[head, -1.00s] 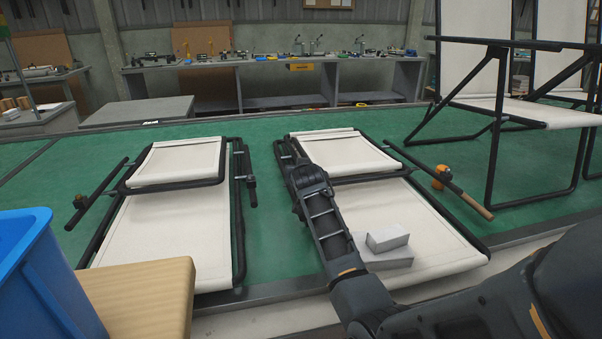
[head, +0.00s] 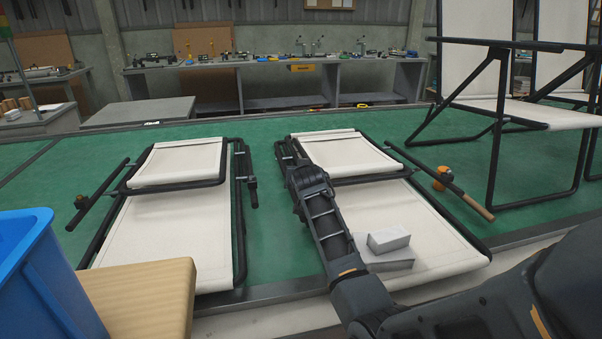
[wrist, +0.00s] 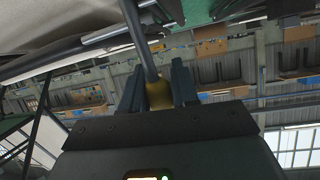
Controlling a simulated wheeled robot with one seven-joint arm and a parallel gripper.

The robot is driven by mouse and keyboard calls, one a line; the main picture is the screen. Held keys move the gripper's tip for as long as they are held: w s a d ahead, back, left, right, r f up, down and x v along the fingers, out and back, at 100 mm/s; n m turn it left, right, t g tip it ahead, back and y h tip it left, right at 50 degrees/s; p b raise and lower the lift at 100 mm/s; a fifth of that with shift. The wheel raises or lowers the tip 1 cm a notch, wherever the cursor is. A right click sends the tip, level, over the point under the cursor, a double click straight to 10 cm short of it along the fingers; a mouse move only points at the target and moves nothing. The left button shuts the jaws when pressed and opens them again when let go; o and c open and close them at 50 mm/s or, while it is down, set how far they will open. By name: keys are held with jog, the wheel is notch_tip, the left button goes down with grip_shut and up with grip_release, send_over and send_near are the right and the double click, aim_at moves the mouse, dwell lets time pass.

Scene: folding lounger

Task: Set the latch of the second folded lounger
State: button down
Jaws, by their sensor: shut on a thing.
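In the head view my arm hides the fingertips and the lever. The latch's exact setting cannot be told.
Grey blocks (head: 388,238) rest on the right lounger's lower cloth, beside my arm. Upright loungers (head: 500,100) stand at right. A blue bin (head: 45,285) and wooden top (head: 145,295) are front left.

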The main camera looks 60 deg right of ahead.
jog(key=shift+a+f, duration=0.15)
jog(key=shift+f, duration=0.2)
jog(key=c, duration=1.2)
grip_release()
jog(key=shift+o, duration=1.3)
jog(key=shift+r, duration=0.15)
jog(key=v, duration=0.7)
jog(key=shift+s+a+r, duration=0.15)
jog(key=shift+s+a, duration=0.05)
jog(key=shift+a, duration=0.05)
